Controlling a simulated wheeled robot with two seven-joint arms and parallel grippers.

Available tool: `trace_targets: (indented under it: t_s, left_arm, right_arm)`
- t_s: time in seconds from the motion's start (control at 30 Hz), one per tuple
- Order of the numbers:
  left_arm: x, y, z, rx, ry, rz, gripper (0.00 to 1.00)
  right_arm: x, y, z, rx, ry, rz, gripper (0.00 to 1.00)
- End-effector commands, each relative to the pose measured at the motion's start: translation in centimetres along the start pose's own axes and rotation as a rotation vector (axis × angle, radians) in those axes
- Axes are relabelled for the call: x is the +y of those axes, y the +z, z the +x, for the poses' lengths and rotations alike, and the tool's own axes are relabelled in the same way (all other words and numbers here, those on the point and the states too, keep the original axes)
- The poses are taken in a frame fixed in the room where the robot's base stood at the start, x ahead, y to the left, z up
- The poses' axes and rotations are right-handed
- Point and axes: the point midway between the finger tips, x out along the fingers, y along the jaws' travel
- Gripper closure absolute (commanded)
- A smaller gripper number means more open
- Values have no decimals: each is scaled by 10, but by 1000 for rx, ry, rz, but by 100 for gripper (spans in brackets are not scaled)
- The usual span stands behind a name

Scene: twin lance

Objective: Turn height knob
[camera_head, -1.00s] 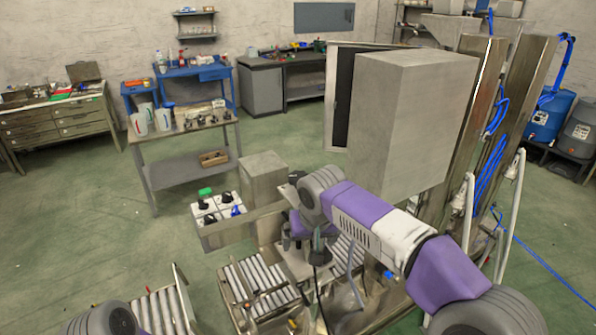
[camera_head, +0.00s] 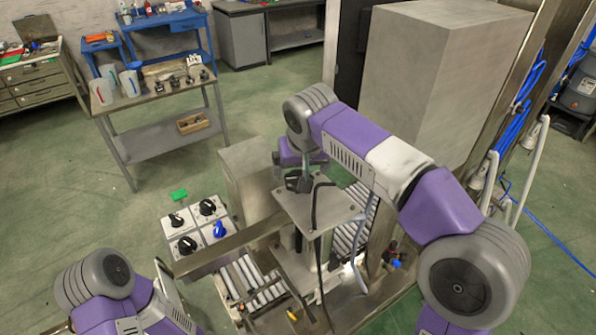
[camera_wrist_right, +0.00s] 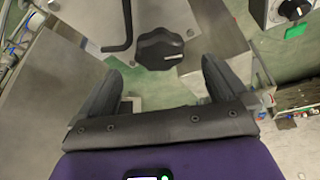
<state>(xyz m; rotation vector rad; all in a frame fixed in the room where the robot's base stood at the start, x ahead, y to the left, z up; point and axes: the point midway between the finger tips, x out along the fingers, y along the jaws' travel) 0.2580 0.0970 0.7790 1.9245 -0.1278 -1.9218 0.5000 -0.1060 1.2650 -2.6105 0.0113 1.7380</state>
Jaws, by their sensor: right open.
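A black lobed knob with a white mark (camera_wrist_right: 160,48) sits on a grey metal plate in the right wrist view. My right gripper (camera_wrist_right: 163,82) is open, with one dark finger on each side of the near side of the knob. The knob lies just ahead of the fingertips and the jaws hold nothing. In the head view my right gripper (camera_head: 298,178) hangs over the far left edge of the metal plate (camera_head: 325,205), and I cannot make out the knob there. My left arm shows at the lower left, but its gripper is out of view.
A bent black rod (camera_wrist_right: 126,28) stands close left of the knob. Roller conveyors (camera_head: 245,280) and a large grey box (camera_head: 430,75) flank the machine. Green floor at left is open.

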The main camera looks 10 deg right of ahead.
Motion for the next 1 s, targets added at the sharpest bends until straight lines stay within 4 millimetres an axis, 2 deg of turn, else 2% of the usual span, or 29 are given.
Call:
trace_targets:
  t_s: [0.03, 0.1, 0.3, 0.67, 1.0]
  left_arm:
    - [-1, 0, 3, 0, 0, 0, 57]
    - [-2, -1, 5, 1, 0, 0, 57]
    - [-3, -1, 8, 1, 0, 0, 57]
    - [-3, -1, 8, 1, 0, 0, 57]
    - [-3, -1, 8, 1, 0, 0, 57]
  right_arm:
    - [1, 1, 12, -5, 3, 0, 0]
    - [1, 1, 23, -5, 3, 1, 0]
    - [0, 0, 45, -2, 1, 1, 0]
    - [0, 0, 50, -1, 1, 1, 0]
    - [0, 0, 50, -1, 1, 1, 52]
